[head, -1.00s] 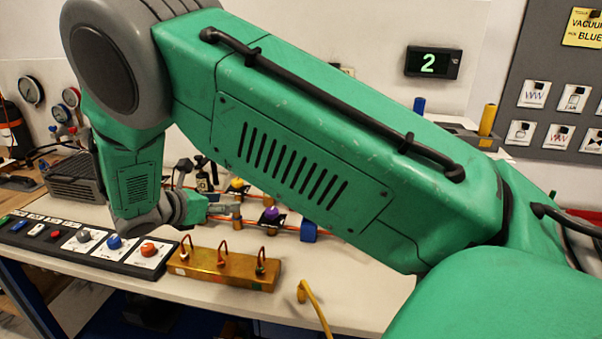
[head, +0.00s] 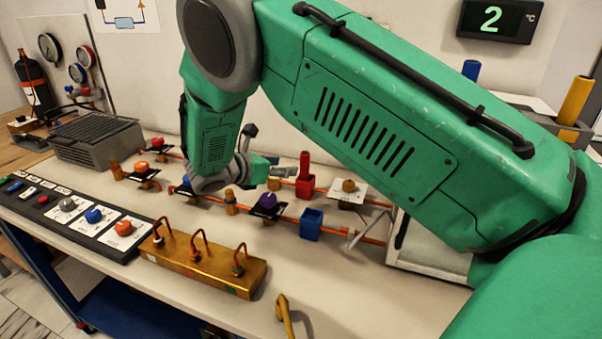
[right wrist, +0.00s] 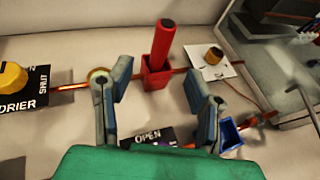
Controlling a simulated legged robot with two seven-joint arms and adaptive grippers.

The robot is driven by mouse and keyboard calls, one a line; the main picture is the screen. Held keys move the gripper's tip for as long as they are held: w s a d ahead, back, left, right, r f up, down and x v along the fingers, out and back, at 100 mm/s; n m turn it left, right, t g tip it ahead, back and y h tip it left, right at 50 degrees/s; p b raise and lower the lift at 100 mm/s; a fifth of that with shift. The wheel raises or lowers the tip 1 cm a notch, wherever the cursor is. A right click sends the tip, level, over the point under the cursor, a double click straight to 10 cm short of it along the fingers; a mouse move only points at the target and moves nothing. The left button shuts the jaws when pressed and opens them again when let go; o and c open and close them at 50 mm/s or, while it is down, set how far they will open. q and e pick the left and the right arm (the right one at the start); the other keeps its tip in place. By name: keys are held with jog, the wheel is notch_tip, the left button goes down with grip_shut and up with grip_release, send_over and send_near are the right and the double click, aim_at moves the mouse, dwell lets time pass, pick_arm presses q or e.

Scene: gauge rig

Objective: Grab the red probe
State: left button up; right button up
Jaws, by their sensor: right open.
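The red probe (head: 305,163) stands upright in a small red holder (head: 305,186) on the bench. In the right wrist view the probe (right wrist: 164,42) rises from its red holder (right wrist: 155,76). My right gripper (head: 271,165) is just left of the probe in the head view. In the right wrist view my right gripper (right wrist: 161,78) is open and empty, one finger on each side of the holder in the picture. The probe is apart from both fingers. My left gripper does not show.
A blue holder (head: 312,223) and a purple knob (head: 267,201) sit nearer the front. Copper pipes (head: 372,240) run along the bench. A brass block (head: 205,267) with hooked tubes and a control panel (head: 75,222) line the front. A grey box (head: 97,140) stands left.

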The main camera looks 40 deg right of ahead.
aim_at(301, 164)
jog(key=x, duration=0.9)
jog(key=shift+s+r, duration=0.1)
jog(key=shift+a+r, duration=0.1)
jog(key=shift+a, duration=0.3)
jog(key=shift+d, duration=0.25)
grip_shut()
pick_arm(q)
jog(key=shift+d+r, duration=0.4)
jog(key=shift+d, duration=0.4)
pick_arm(e)
jog(key=shift+d, duration=0.35)
